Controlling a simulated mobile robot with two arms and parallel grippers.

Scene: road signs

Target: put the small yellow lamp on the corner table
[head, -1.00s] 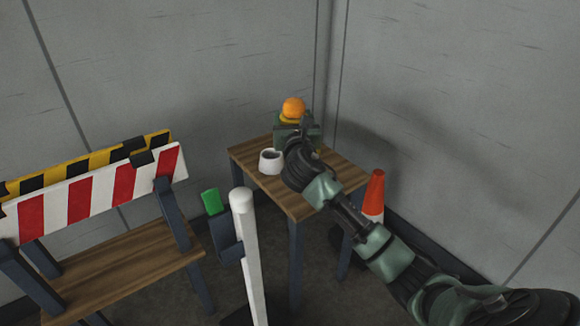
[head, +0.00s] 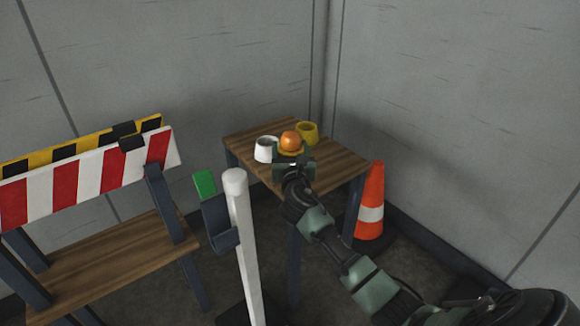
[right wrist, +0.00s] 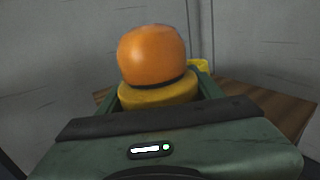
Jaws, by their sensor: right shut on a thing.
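The small lamp (head: 290,141) has an orange dome on a yellow base. My right gripper (head: 291,158) is shut on it and holds it upright over the corner table (head: 335,166). I cannot tell whether its base touches the wooden top. In the right wrist view the lamp (right wrist: 152,56) stands between the green fingers (right wrist: 157,92), its lower base hidden by the gripper. The table top (right wrist: 262,104) shows behind it. My left gripper is not in view.
A white cup (head: 265,149) is close left of the lamp and a yellow cup (head: 308,132) close behind it. An orange cone (head: 371,195) stands right of the table. A white post (head: 243,240) and a striped barrier (head: 90,175) stand to the left.

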